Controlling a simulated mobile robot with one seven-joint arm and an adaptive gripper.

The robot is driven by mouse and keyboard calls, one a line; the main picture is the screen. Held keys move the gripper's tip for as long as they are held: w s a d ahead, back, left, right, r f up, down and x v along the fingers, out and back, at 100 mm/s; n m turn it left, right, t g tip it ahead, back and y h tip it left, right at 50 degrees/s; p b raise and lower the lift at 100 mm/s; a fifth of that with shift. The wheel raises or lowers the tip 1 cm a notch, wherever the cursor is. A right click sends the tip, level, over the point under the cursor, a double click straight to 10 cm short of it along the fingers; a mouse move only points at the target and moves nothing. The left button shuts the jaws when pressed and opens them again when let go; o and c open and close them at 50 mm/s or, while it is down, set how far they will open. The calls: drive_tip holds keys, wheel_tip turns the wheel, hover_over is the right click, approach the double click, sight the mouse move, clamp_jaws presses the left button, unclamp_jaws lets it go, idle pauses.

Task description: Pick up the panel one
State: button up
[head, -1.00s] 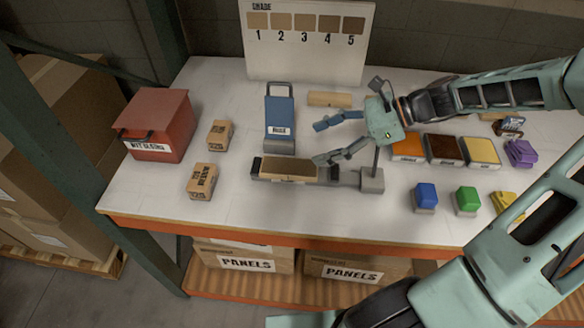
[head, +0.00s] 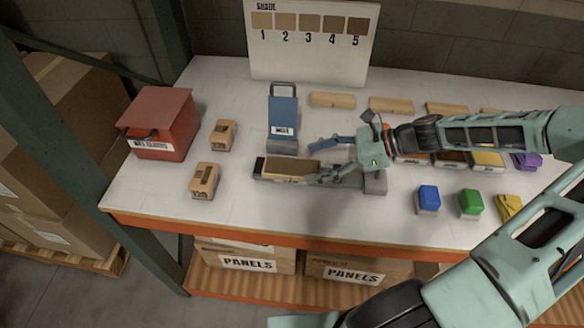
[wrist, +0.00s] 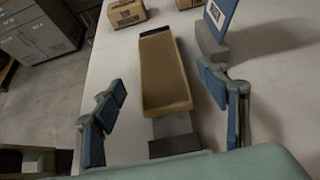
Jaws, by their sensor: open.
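A brown-topped wooden panel (head: 290,167), which I take to be panel one, lies flat in a grey holder (head: 376,183) near the middle of the table. No number on it can be read. The wrist view shows the panel (wrist: 163,75) ahead, lengthwise between my fingers. My gripper (head: 320,160) is open and empty, low at the panel's right end, its fingers pointing left. In the wrist view, my gripper (wrist: 163,90) has one blue-padded finger on either side of the panel, with gaps. Whether either finger touches it cannot be told.
A blue upright block (head: 283,116) stands just behind the holder. Two small boxes (head: 205,180) and a red bin (head: 160,124) are at left. Several light wooden blocks (head: 332,100) line the back. Blue (head: 428,198) and green (head: 471,203) blocks sit front right. The front middle is clear.

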sight(292, 167)
drive_tip(key=x, duration=0.5)
drive_tip(key=shift+s, duration=0.1)
drive_tip(key=shift+c, duration=0.2)
drive_tip(key=c, duration=1.2)
drive_tip(key=shift+c, duration=0.2)
drive_tip(key=shift+r, duration=0.1)
